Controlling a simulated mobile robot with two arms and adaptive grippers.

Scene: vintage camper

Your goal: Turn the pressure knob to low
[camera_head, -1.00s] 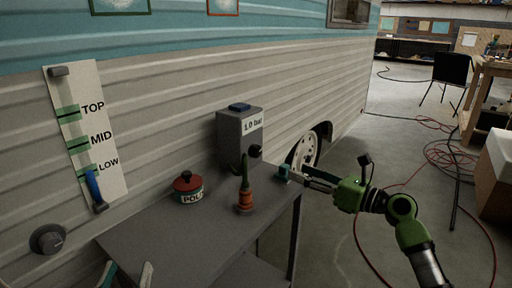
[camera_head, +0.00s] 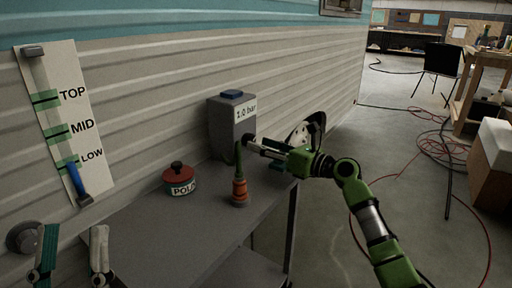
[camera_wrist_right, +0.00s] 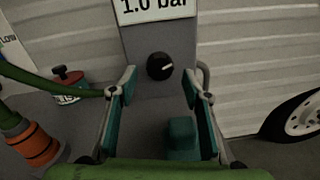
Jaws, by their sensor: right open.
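The pressure knob (camera_wrist_right: 160,66) is round and black with a pale pointer mark, on the front of a grey box (camera_head: 222,140) with a "1.0 bar" display (camera_head: 245,110). In the wrist view the mark points right and slightly up. My right gripper (camera_head: 258,146) is in front of the box. In the right wrist view its two fingers (camera_wrist_right: 162,105) are spread, with the knob ahead between them; no contact shows. My left gripper (camera_head: 72,250) is at the lower left, its fingers apart and empty.
A teal block (camera_wrist_right: 183,138) shows below the knob. A slider board (camera_head: 75,120) reading TOP, MID, LOW and a grey dial (camera_head: 22,238) are on the wall.

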